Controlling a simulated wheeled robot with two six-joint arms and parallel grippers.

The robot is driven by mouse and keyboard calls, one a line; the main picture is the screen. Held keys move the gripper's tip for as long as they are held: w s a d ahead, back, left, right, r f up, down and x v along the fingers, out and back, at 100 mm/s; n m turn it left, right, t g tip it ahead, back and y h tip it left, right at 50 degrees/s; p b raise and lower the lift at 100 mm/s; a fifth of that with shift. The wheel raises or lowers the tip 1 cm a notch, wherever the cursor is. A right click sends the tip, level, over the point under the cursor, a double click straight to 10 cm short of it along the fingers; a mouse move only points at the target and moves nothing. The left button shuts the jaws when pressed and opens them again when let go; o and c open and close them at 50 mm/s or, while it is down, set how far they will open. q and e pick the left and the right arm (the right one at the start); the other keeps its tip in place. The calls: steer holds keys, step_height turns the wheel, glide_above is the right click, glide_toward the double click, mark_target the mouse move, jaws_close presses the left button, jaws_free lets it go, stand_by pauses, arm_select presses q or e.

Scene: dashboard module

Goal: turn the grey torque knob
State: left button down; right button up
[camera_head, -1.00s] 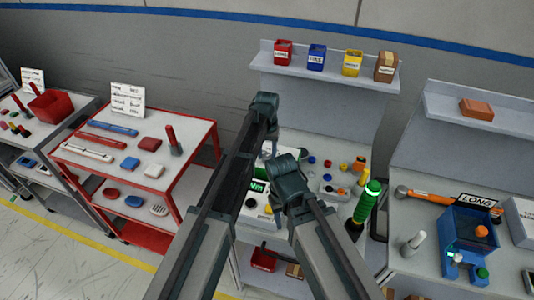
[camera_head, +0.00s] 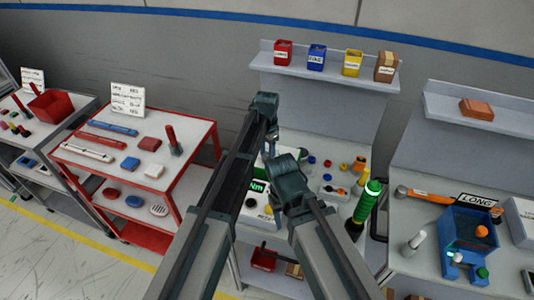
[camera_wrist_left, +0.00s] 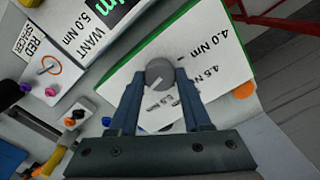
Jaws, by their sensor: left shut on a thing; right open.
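The grey torque knob (camera_wrist_left: 160,71) is round with a pale pointer line and stands over a white, green-edged dial card (camera_wrist_left: 205,60) in the left wrist view. Printed values include 4.0 Nm and 4.5 Nm; the pointer aims toward the lower left, at small print partly hidden by the fingers. My left gripper (camera_wrist_left: 161,84) is shut on the knob, one blue finger on each side. In the head view my left arm hides the knob. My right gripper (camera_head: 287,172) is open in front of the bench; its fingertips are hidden.
Several small coloured caps lie left in the wrist view. A green-handled tool (camera_head: 366,203) stands right of my right arm. A red cart (camera_head: 180,162) stands at left.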

mark_target(267, 156)
stand_by(0.3)
arm_select(q)
steer(key=shift+c, duration=1.8)
jaws_free()
steer(key=shift+r, duration=0.15)
step_height(267, 156, up, 14)
steer(key=p, duration=1.3)
steer(key=shift+f+p, duration=0.25)
steer(key=shift+p, duration=0.15)
